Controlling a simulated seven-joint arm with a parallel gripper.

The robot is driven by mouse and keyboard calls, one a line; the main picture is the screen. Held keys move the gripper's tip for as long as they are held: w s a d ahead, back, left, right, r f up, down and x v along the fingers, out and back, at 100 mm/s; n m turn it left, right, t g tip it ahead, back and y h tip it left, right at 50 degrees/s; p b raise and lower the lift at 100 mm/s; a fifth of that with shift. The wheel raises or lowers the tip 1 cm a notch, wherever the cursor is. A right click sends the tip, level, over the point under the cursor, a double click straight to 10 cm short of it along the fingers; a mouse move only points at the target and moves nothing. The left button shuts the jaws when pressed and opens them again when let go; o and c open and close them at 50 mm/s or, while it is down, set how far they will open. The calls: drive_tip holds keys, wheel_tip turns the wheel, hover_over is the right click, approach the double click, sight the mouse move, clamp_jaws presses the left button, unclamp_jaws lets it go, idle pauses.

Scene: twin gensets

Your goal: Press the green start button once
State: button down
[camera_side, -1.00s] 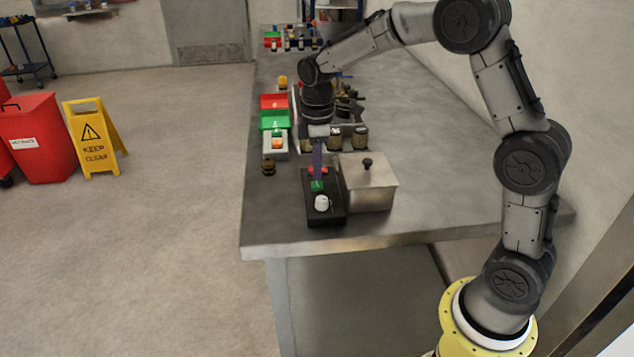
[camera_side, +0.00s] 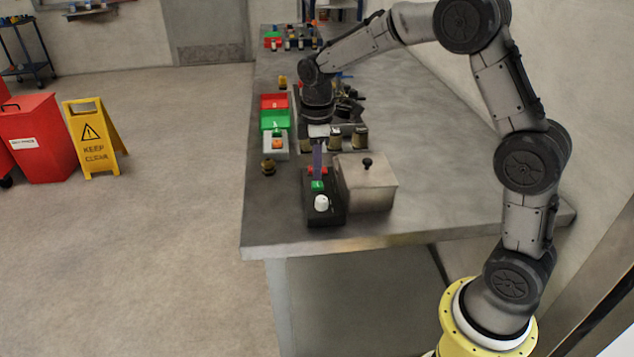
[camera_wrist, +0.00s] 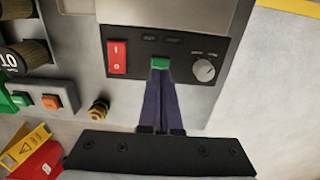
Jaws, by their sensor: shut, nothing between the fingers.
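The green start button (camera_side: 317,185) sits on a black control panel (camera_side: 325,212), between a red rocker switch and a white knob. In the wrist view the green button (camera_wrist: 160,63) shows at the tips of my gripper (camera_wrist: 160,74). My gripper (camera_side: 317,177) is shut and empty, its purple fingers pointing down at the button. The fingertips overlap the button's near edge in the wrist view; whether they touch it or press it in I cannot tell. The red rocker switch (camera_wrist: 117,58) is left of the button and the knob (camera_wrist: 204,70) is right of it.
A steel box with a black knob lid (camera_side: 367,182) stands close right of the panel. The table's right side is clear.

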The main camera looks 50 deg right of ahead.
sight(317, 184)
drive_tip(key=shift+f, duration=1)
idle(0.5)
drive_tip(key=shift+r, duration=0.1)
wheel_tip(317, 184, up, 12)
idle(1.3)
drive_tip(key=s+a+r+m+t, duration=0.1)
drive_tip(key=s+a+r+t, duration=0.1)
drive_tip(key=s+r, duration=0.4)
drive_tip(key=s+a+r+t, duration=0.1)
drive_tip(key=s+r, duration=0.2)
drive_tip(key=s, duration=0.5)
drive_tip(key=s+a+f+m+t, duration=0.1)
drive_tip(key=s+f+m+t, duration=0.1)
drive_tip(key=s+f+m, duration=0.6)
drive_tip(key=s+f, duration=0.1)
drive_tip(key=s, duration=0.3)
drive_tip(key=shift+s+t, duration=0.25)
drive_tip(key=shift+t, duration=0.05)
